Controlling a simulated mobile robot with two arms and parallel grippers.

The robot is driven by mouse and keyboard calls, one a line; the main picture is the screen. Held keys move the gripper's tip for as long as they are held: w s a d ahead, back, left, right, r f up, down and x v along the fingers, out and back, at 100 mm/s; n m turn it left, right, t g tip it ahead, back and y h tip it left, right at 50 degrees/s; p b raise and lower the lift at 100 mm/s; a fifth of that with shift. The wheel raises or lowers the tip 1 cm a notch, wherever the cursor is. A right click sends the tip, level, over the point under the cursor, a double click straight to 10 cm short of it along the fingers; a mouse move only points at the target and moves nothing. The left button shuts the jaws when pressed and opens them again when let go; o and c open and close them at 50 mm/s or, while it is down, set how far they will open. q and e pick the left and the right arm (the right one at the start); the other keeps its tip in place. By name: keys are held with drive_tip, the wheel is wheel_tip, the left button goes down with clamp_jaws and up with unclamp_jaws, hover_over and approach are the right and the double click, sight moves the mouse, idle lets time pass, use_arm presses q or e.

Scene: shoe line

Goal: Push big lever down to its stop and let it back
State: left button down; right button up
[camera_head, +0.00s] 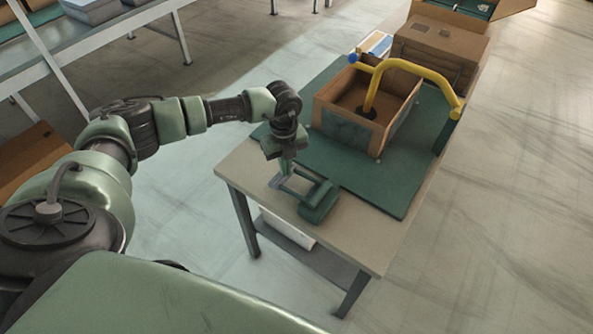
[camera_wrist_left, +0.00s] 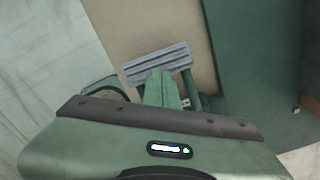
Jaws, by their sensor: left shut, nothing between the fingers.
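A green bench device (camera_head: 318,203) stands near the table's near end. Two arms run from its green body to a grey ribbed plate (camera_head: 277,181), which looks like its lever's pad. The ribbed plate (camera_wrist_left: 157,64) also shows in the wrist view, partly behind my fingers. My left gripper (camera_head: 287,172) points down at the plate end of the device. In the wrist view its fingers (camera_wrist_left: 164,78) are together and empty, overlapping the plate. I cannot tell whether they touch it. My right gripper is not in view.
A brown open box (camera_head: 346,128) stands on the green mat (camera_head: 385,192). A yellow bent tube (camera_head: 418,67) with a blue knob (camera_head: 353,57) spans above it. A cardboard box (camera_head: 437,53) is behind. The table's near corner (camera_head: 367,262) is bare.

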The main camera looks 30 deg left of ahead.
use_arm(q)
drive_tip(key=shift+r, duration=0.1)
wheel_tip(320, 180, up, 12)
drive_tip(key=p, duration=0.9)
drive_tip(key=shift+f, duration=0.2)
idle(0.4)
